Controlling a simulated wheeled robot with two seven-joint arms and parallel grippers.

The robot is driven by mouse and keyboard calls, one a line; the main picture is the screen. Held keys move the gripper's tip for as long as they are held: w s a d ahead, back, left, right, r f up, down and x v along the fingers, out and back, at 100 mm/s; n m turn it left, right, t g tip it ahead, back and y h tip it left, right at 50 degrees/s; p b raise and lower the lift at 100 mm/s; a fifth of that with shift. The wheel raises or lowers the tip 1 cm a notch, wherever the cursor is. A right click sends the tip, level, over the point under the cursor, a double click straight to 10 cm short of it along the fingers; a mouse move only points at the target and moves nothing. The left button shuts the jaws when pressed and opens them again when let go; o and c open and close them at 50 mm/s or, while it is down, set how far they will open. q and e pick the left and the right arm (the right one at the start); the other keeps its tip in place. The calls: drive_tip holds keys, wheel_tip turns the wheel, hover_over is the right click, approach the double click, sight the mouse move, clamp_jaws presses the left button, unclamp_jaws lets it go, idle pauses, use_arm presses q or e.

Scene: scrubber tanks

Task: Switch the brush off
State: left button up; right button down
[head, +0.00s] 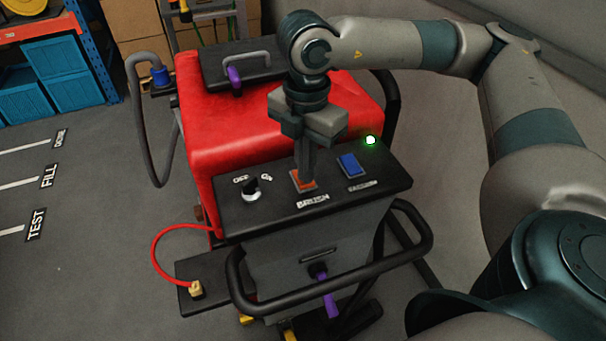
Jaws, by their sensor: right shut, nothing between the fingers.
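The orange brush switch (303,184) sits on the black control panel (232,211) of the red scrubber, above the word BRUSH. My right gripper (304,178) is shut and empty, pointing straight down, with its fingertips at the switch. They look to be touching it, and they cover part of it, so I cannot tell which way it is tipped. A blue switch (350,165) is to its right, and a black OFF/ON knob (251,189) is to its left. A green lamp (370,140) is lit at the panel's far right. My left gripper is not in view.
The red tank (230,130) rises behind the panel, with a black lid (222,60) on top. A black handlebar (410,250) loops around the front. A red cable (157,255) and grey hose (140,120) hang at the left. The floor at left is clear.

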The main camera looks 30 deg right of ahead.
drive_tip(key=shift+f+b, duration=0.3)
drive_tip(key=shift+r, duration=0.1)
drive_tip(key=shift+r+p, duration=0.35)
drive_tip(key=shift+r, duration=0.25)
drive_tip(key=shift+r+p, duration=1.1)
drive_tip(key=shift+r, duration=1.75)
